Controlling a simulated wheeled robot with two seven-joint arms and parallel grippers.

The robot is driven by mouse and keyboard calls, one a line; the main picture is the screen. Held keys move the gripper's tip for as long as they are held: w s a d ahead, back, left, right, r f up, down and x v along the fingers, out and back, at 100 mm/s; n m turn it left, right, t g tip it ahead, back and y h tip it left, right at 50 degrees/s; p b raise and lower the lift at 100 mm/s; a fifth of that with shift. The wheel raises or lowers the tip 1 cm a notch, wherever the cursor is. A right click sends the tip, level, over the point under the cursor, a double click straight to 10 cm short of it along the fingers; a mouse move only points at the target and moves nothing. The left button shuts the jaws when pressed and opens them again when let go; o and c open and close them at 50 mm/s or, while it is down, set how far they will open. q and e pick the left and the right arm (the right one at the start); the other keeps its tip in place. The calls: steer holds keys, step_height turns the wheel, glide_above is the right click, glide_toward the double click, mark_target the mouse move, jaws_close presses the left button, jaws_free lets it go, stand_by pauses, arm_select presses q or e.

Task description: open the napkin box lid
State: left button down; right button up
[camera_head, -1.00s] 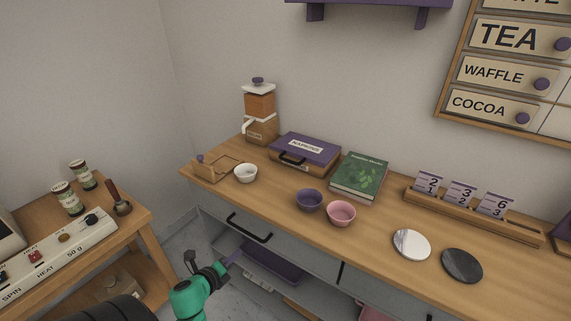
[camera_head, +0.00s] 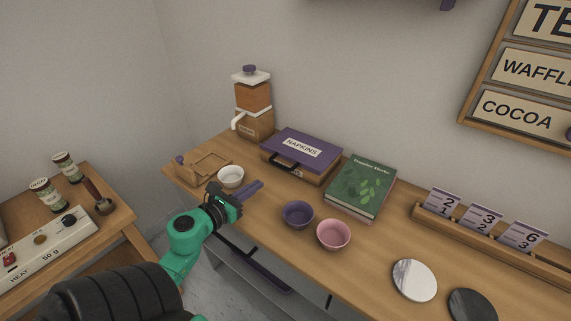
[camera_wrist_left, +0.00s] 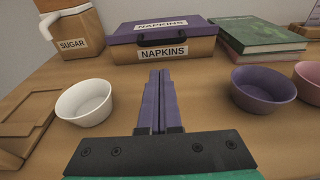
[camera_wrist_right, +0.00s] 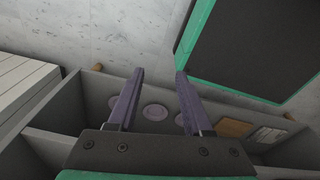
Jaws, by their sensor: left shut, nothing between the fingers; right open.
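The napkin box (camera_head: 286,166) stands on the wooden counter near the wall. Its purple lid (camera_head: 318,145), labelled NAPKINS, lies closed, and a dark handle (camera_head: 288,163) is on its front. In the left wrist view the box (camera_wrist_left: 160,48) is straight ahead, its handle (camera_wrist_left: 162,40) at the top of the front face. My left gripper (camera_head: 256,186) is over the counter in front of the box, fingers shut and empty, pointing toward it without touching. My right gripper (camera_wrist_right: 158,75) is open and empty, in the right wrist view only, above a grey shelf unit.
A white bowl (camera_head: 231,177) stands left of my left gripper, and purple (camera_head: 297,215) and pink (camera_head: 333,235) bowls stand to its right. A green book (camera_head: 362,186) is right of the box. A sugar dispenser (camera_head: 254,122) stands behind left.

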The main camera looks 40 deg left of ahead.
arm_select(q)
steer(key=shift+w+r, duration=0.1)
steer(key=shift+w, duration=0.2)
steer(key=w+p, duration=0.1)
steer(key=w, duration=0.2)
steer(key=shift+w, duration=0.2)
steer(key=w, duration=0.2)
steer(key=w+f+p, duration=0.1)
steer(key=w, duration=0.1)
steer(key=shift+w+a+f, duration=0.1)
steer(key=shift+w+f, duration=0.05)
steer(key=shift+w, duration=0.2)
arm_select(e)
steer(key=shift+s+r, duration=0.9)
steer(key=shift+r, duration=0.15)
